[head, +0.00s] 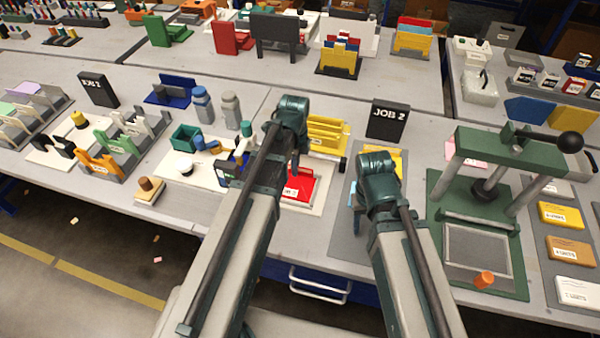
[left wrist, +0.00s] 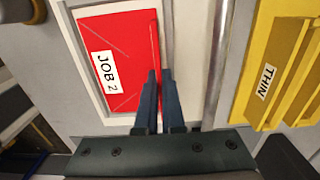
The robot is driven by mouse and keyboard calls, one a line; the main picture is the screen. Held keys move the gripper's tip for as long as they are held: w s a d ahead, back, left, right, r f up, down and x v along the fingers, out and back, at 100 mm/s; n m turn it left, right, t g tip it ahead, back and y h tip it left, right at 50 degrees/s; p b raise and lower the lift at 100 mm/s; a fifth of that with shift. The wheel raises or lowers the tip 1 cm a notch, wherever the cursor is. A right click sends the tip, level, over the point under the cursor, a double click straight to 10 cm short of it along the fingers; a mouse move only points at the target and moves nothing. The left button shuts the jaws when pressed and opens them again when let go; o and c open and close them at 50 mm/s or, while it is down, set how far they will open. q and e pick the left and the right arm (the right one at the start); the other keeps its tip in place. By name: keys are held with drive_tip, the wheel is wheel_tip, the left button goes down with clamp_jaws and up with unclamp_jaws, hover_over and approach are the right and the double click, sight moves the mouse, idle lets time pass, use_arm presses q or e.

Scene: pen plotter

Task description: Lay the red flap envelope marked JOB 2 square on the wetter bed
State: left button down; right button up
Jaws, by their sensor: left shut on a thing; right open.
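The red envelope marked JOB 2 (head: 298,188) is over a pale framed bed (head: 313,208), which I take to be the wetter bed. In the left wrist view the envelope (left wrist: 125,45) lies inside the pale border (left wrist: 85,75), its left edge roughly parallel to it. I cannot tell whether it touches the bed. My left gripper (left wrist: 159,80) is shut on the envelope's right edge, where a thin red strip stands up between the fingers. In the head view the left arm partly covers the envelope. My right gripper's jaws are hidden behind its arm.
A yellow rack (head: 328,132) stands just behind the bed; its THIN label (left wrist: 267,83) shows in the wrist view. A metal rod (left wrist: 212,60) runs beside the envelope. A green press (head: 520,150) stands at right. A black JOB 2 sign (head: 388,120) stands behind.

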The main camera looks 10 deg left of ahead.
use_arm(q)
drive_tip(key=shift+a, duration=0.2)
use_arm(e)
drive_tip(key=shift+a+r, duration=0.1)
drive_tip(key=shift+a, duration=0.1)
use_arm(q)
drive_tip(key=shift+f, duration=0.15)
use_arm(e)
drive_tip(key=shift+f, duration=0.2)
use_arm(q)
drive_tip(key=c, duration=1)
unclamp_jaws()
drive_tip(key=shift+c, duration=0.2)
use_arm(e)
drive_tip(key=shift+r, duration=0.15)
use_arm(q)
wheel_tip(320, 180, up, 13)
drive_tip(key=p, duration=1.2)
drive_tip(key=s+d+n+y, duration=0.1)
drive_tip(key=s+d+n, duration=0.9)
drive_tip(key=s+n, duration=0.4)
drive_tip(key=shift+s+d+f+n, duration=0.15)
drive_tip(key=shift+d+f+n, duration=0.05)
drive_tip(key=shift+d+n, duration=0.1)
use_arm(e)
wheel_tip(320, 180, up, 12)
